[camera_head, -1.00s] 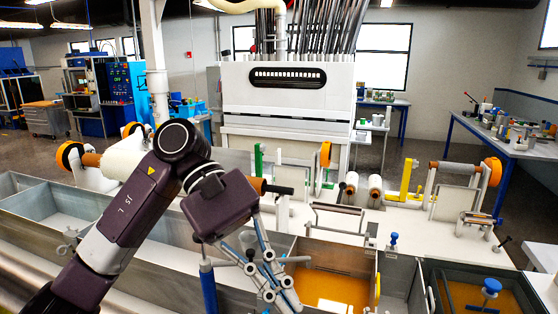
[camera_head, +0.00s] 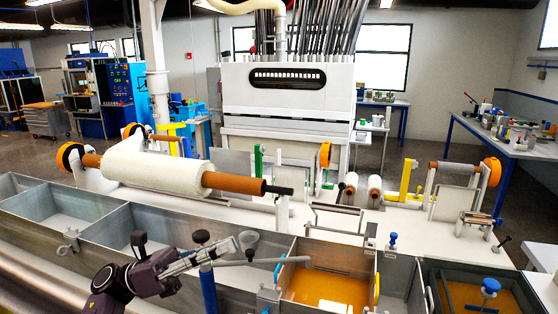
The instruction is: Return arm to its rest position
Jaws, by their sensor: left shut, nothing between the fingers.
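My left arm comes in low at the bottom left of the head view, folded down in front of the grey tank wall. My left gripper (camera_head: 232,244) points right and is shut and empty. It is beside a blue-handled post with a black knob (camera_head: 207,280) and near a grey horizontal rod (camera_head: 265,262); I cannot tell whether it touches them. My right gripper is not in view.
A white roll on an orange core (camera_head: 150,167) lies behind the tank compartments. An orange resin bath (camera_head: 330,290) is right of the gripper, and a darker tank (camera_head: 470,268) is at far right. Blue tables (camera_head: 540,150) stand behind. The left tank compartments look empty.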

